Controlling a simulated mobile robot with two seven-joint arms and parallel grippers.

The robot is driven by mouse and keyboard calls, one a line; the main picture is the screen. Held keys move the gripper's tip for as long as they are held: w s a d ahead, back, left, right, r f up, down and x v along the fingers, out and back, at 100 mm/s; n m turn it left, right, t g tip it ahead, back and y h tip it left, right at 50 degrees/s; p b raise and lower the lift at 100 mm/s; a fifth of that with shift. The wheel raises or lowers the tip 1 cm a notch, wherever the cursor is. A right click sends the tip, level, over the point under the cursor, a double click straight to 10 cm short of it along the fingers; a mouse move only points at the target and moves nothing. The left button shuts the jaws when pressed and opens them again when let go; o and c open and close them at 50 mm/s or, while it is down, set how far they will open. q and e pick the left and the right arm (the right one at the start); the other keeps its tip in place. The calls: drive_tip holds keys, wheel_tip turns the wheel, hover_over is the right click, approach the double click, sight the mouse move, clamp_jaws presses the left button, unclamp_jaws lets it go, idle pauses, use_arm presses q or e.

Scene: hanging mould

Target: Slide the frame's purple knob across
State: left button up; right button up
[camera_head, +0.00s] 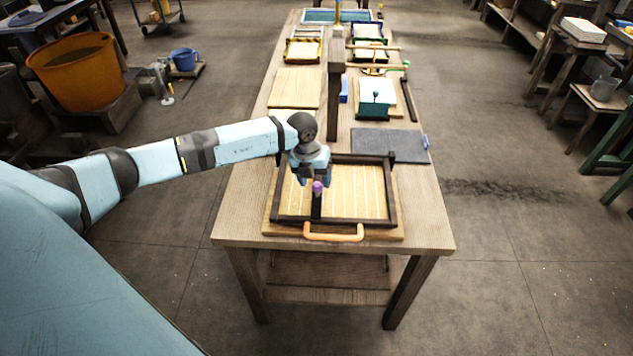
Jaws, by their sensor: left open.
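The frame (393,193) is a dark wooden rectangle lying flat on a pale board near the front end of the long table. Inside it is a cream ribbed surface (355,190). The purple knob (317,187) sits on a dark crossbar (316,207) that runs front to back, left of the frame's middle. My left gripper (314,180) points down from above, right at the knob. It is open, with its fingers beside the knob; whether they touch it I cannot tell. My right gripper does not show.
An orange handle (334,233) sticks out at the frame's front edge. A dark upright post (335,90) stands behind the frame. A dark grey mat (388,145) lies behind right, and a bare wooden board (295,88) behind left. The table's front strip is clear.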

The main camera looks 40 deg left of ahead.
use_arm(q)
drive_tip(key=shift+d+f, duration=0.2)
drive_tip(key=shift+f, duration=0.8)
clamp_jaws()
drive_tip(key=s+a, duration=0.1)
drive_tip(key=a, duration=0.1)
drive_tip(key=s+a, duration=0.2)
drive_tip(key=a, duration=0.1)
drive_tip(key=s+a, duration=0.1)
drive_tip(key=a, duration=0.1)
drive_tip(key=shift+s+a, duration=0.25)
drive_tip(key=shift+a, duration=0.05)
